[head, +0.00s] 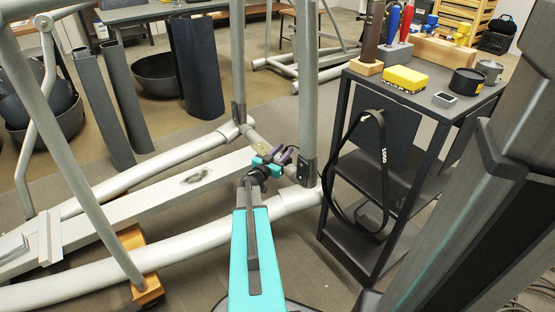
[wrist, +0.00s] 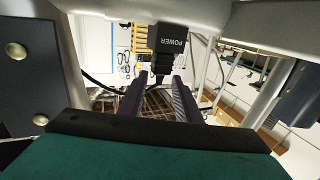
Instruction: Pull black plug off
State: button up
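A black plug marked POWER (wrist: 168,38) shows in the upper middle of the wrist view, under a grey tube of the elliptical. A thin dark cable shows below the plug and curves off to the left. My gripper (wrist: 160,80) is open, its two dark fingers apart, with their tips just below the plug in the picture. Nothing is clamped between them; whether a finger touches the plug or cable, I cannot tell. In the head view, my gripper (head: 283,157) is at the elliptical's lower crossbar, between two uprights. The plug cannot be made out there.
The elliptical frame (head: 150,168) surrounds my gripper with grey tubes and uprights. A black shelf cart (head: 395,185) stands close on the right, with a yellow box (head: 404,79) on top and a black strap loop (head: 383,165) hanging from it.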

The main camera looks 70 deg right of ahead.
jog(key=s+d+b, duration=0.1)
jog(key=d+b, duration=0.1)
jog(key=d, duration=0.4)
dwell(0.3)
grip_shut()
